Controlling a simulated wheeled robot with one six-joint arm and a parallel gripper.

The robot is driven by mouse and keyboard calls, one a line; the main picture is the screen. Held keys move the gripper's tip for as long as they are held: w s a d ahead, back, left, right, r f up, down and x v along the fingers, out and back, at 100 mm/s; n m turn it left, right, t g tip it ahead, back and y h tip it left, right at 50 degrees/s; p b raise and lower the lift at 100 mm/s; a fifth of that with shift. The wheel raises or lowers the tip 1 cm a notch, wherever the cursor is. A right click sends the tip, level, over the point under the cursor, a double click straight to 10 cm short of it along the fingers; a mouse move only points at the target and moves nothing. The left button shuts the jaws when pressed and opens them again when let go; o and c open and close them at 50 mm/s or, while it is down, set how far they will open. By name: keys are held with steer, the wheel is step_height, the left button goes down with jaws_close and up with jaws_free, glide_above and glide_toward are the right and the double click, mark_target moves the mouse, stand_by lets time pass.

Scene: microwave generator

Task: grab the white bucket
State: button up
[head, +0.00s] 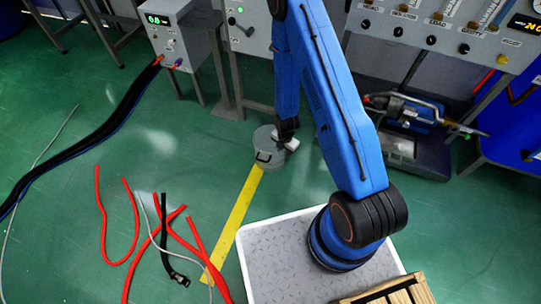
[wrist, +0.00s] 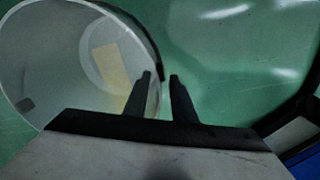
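The white bucket (head: 266,152) looks greyish in the head view and stands upright on the green floor, partly covered by the end of my arm. In the wrist view the bucket (wrist: 60,50) fills the left side, seen into its round opening, with a yellowish patch inside. My gripper (wrist: 160,76) is open, with a gap between its two dark fingers. The left finger overlaps the inside of the bucket and the right finger is outside, so the right wall lies in line with the gap. I cannot tell whether either finger touches it. My gripper (head: 288,143) is at the bucket's right side in the head view.
Red hoses (head: 135,225) and a black cable lie on the floor at left. A yellow floor stripe (head: 235,220) runs up to the bucket. Grey control cabinets (head: 180,35) stand behind it, with a dark equipment case (head: 415,150) at right. Open floor lies left of the bucket.

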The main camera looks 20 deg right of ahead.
mark_target(283, 158)
steer(key=shift+f, duration=1.7)
jaws_close()
